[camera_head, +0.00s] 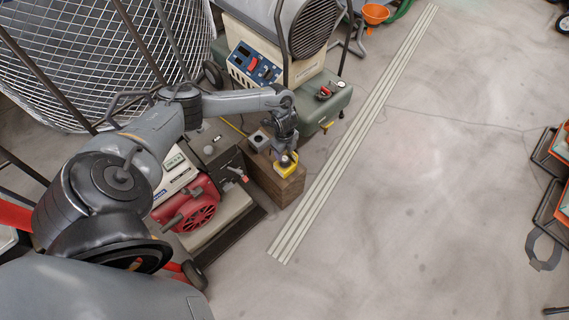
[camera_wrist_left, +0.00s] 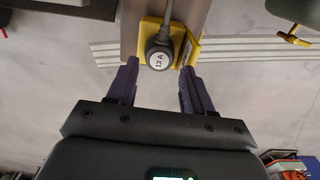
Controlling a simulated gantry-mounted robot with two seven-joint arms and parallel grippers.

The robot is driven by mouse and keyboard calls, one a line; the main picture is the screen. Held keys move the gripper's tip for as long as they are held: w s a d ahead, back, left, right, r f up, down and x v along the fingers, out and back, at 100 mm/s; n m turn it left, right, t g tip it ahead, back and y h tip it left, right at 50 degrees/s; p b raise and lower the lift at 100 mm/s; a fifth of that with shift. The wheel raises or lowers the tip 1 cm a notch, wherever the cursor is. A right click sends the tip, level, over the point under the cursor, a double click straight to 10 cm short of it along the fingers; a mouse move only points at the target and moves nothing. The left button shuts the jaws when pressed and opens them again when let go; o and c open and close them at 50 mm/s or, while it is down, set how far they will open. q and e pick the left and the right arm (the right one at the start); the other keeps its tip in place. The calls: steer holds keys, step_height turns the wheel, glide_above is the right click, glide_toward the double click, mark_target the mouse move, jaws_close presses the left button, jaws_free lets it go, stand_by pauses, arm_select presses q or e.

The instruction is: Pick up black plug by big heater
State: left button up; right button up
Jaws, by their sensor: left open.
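The black plug (camera_wrist_left: 159,52), dark grey with a round white "13 A" label, sits at a yellow holder (camera_wrist_left: 186,48) on a brown block. In the head view the yellow holder (camera_head: 286,169) is on the front end of the wooden block (camera_head: 262,180); the plug is mostly hidden under my gripper. My left gripper (camera_wrist_left: 159,72) is open, its two purple fingers on either side of the plug, with no clear contact seen. In the head view my left gripper (camera_head: 287,155) hangs over the block. The big heater (camera_head: 285,45) stands behind it. My right gripper is not in view.
A grey box (camera_head: 259,140) sits on the block's back end. A red machine (camera_head: 192,208) stands left of the block, and a green tank (camera_head: 310,112) lies behind. A large wire-mesh guard (camera_head: 80,50) fills the upper left. Pale floor strips (camera_head: 345,150) and open floor lie right.

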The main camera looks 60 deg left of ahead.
mark_target(284, 158)
arm_select(q)
step_height(284, 158, down, 3)
steer(key=shift+d+f+b, duration=0.1)
steer(key=shift+b, duration=0.7)
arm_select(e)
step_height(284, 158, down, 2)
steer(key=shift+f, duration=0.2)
arm_select(q)
jaws_close()
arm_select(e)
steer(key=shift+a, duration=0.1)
arm_select(q)
steer(key=shift+r, duration=0.2)
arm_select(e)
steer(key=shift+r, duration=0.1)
